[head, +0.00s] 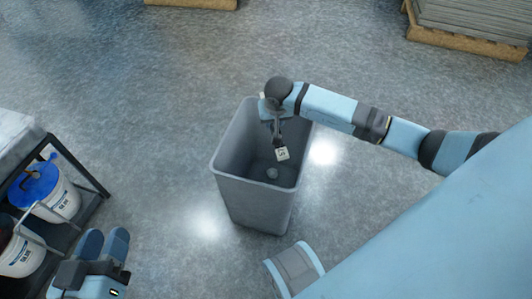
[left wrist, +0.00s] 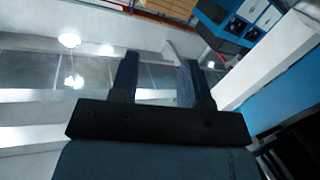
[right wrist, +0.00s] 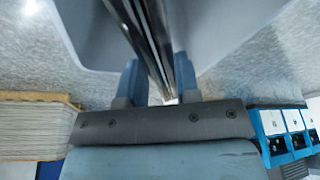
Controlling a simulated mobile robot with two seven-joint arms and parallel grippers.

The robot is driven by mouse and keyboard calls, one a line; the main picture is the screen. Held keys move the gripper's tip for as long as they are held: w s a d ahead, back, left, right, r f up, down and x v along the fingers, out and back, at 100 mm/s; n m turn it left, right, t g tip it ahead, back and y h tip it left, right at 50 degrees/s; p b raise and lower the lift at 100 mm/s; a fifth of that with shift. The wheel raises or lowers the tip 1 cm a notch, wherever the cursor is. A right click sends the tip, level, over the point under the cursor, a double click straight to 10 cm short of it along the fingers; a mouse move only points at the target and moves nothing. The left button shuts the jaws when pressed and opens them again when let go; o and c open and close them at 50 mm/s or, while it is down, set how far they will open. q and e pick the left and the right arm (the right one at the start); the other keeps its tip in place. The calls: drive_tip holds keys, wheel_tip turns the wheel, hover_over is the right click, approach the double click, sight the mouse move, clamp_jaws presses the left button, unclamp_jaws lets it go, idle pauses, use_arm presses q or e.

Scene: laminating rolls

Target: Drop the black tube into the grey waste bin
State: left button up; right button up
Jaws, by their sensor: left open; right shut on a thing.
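The grey waste bin (head: 253,205) stands upright on the floor in the middle of the head view, open at the top. My right gripper (head: 274,117) is over the bin's opening and shut on the black tube (head: 278,138). The tube hangs down over the bin, with a small white label at its lower end. In the right wrist view the tube (right wrist: 146,35) runs between the fingers (right wrist: 157,82), with the bin's wall (right wrist: 88,35) behind it. My left gripper (head: 103,243) is open and empty at the lower left, also seen in the left wrist view (left wrist: 157,68).
A small pale lump (head: 272,173) lies inside the bin. A dark shelf rack (head: 92,205) with white buckets (head: 62,203) stands at the left, close to my left gripper. Pallets (head: 465,42) lie at the far right and top. The floor around the bin is clear.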

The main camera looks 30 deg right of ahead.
use_arm(q)
drive_tip(key=shift+w+a+f+m+b, duration=0.2)
drive_tip(key=shift+w+m+b, duration=0.1)
drive_tip(key=shift+m+b, duration=0.15)
use_arm(e)
drive_tip(key=shift+f, duration=0.95)
use_arm(q)
drive_tip(key=shift+r, duration=0.1)
use_arm(e)
drive_tip(key=o, duration=1)
drive_tip(key=p+v, duration=0.2)
drive_tip(key=v, duration=0.3)
drive_tip(key=shift+w+d, duration=0.1)
drive_tip(key=shift+w, duration=0.05)
use_arm(q)
drive_tip(key=r+p, duration=0.1)
drive_tip(key=r, duration=0.1)
drive_tip(key=r+n+t+p, duration=0.1)
drive_tip(key=r+t+p, duration=0.1)
drive_tip(key=r, duration=0.1)
drive_tip(key=shift+s+r, duration=0.3)
drive_tip(key=shift+r, duration=0.05)
use_arm(e)
drive_tip(key=v, duration=0.9)
